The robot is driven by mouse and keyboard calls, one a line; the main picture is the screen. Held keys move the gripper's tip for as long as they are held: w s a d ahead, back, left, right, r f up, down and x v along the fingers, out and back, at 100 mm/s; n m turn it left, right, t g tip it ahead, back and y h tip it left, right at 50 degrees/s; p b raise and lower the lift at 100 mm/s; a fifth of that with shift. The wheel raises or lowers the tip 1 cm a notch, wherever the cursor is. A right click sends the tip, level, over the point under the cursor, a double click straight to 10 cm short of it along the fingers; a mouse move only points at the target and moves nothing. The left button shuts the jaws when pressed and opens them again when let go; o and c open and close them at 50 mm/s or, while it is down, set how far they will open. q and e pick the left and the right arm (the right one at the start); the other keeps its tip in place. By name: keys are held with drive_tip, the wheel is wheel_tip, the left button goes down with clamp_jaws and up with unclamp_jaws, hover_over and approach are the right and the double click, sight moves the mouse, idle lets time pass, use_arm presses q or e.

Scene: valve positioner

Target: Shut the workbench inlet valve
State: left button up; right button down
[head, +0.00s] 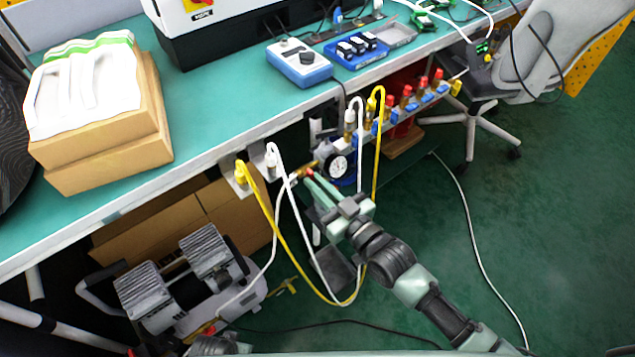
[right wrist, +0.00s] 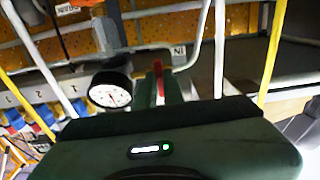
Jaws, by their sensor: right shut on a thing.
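The inlet valve's red handle (right wrist: 158,80) shows in the right wrist view between my green fingers, below a plate marked "IN" (right wrist: 180,52). In the head view the brass valve (head: 296,177) sits under the workbench edge, left of the round gauge (head: 339,166). My right gripper (head: 308,175) reaches up to it from the lower right and is shut on the red handle. The fingers and palm hide part of the handle, so its exact angle is hard to tell. The gauge also shows in the right wrist view (right wrist: 110,90). My left gripper is not clearly in view.
Yellow (head: 268,215) and white (head: 292,222) hoses hang in loops close to my right arm. A manifold with several red-capped fittings (head: 407,98) is right of the gauge. A compressor (head: 185,280) stands lower left. The green floor (head: 560,230) at right is mostly clear.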

drive_tip(key=c, duration=1.5)
unclamp_jaws()
